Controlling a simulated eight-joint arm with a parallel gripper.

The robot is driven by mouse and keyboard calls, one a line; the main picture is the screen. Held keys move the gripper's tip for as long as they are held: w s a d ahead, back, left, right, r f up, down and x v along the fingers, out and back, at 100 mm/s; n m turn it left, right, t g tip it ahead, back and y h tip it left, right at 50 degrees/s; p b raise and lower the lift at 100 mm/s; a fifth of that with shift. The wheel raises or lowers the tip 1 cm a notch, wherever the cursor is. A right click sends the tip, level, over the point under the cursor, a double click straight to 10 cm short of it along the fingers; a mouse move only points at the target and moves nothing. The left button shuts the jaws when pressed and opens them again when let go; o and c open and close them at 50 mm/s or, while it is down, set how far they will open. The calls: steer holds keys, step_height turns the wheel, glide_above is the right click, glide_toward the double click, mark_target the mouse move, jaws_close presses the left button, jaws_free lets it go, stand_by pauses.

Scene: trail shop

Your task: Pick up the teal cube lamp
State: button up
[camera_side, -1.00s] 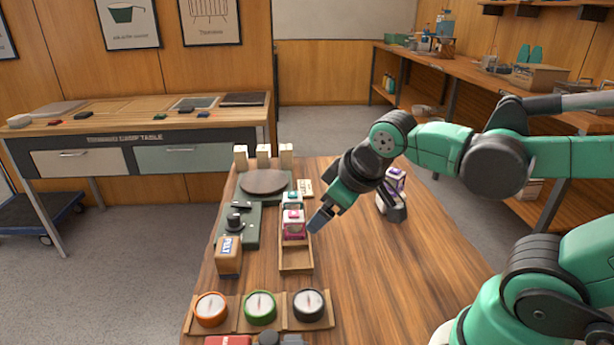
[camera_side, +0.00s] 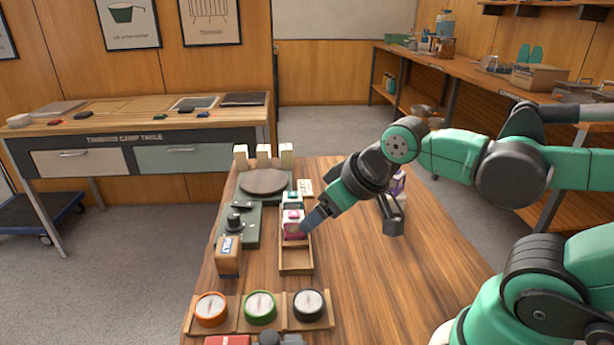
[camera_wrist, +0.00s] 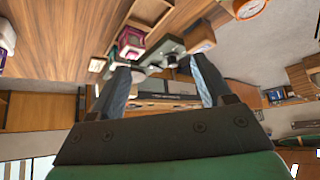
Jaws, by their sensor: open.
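The teal cube lamp (camera_side: 292,196) is a small white-framed cube with a teal top, in the far part of a narrow wooden tray (camera_side: 296,271). A pink cube lamp (camera_side: 291,229) stands in front of it and partly hides it in the side view. My gripper (camera_side: 308,224) is at the right side of the pink lamp, tilted down and left. In the wrist view my gripper (camera_wrist: 160,62) is open and empty, with the pink lamp (camera_wrist: 131,42) beyond the left finger.
A purple lamp (camera_side: 398,182) is partly hidden behind my wrist. A green board with black knobs (camera_side: 236,222) and a tan box (camera_side: 228,256) stand left of the tray. A round brown disc (camera_side: 263,182) lies behind, with several compasses (camera_side: 260,307) in front.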

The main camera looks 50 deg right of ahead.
stand_by(0.3)
steer(key=w+d+m+y, duration=0.7)
steer(key=w+d+m, duration=0.3)
steer(key=m, duration=1)
steer(key=w+d+f+m+t+y, duration=0.2)
steer(key=w+d+m, duration=0.1)
steer(key=d+m, duration=0.35)
glide_toward(293, 199)
steer(key=f, duration=0.1)
steer(key=w, duration=0.1)
steer(key=w+f, duration=0.1)
steer(key=shift+w+a+f+m+y, duration=0.15)
steer(key=shift+a+f+m+y, duration=0.1)
steer(key=shift+a+f+y, duration=0.05)
steer(key=shift+x, duration=1.05)
steer(key=x, duration=0.5)
steer(key=shift+w+a+f, duration=0.15)
steer(key=shift+w+f, duration=0.05)
steer(key=shift+f, duration=0.1)
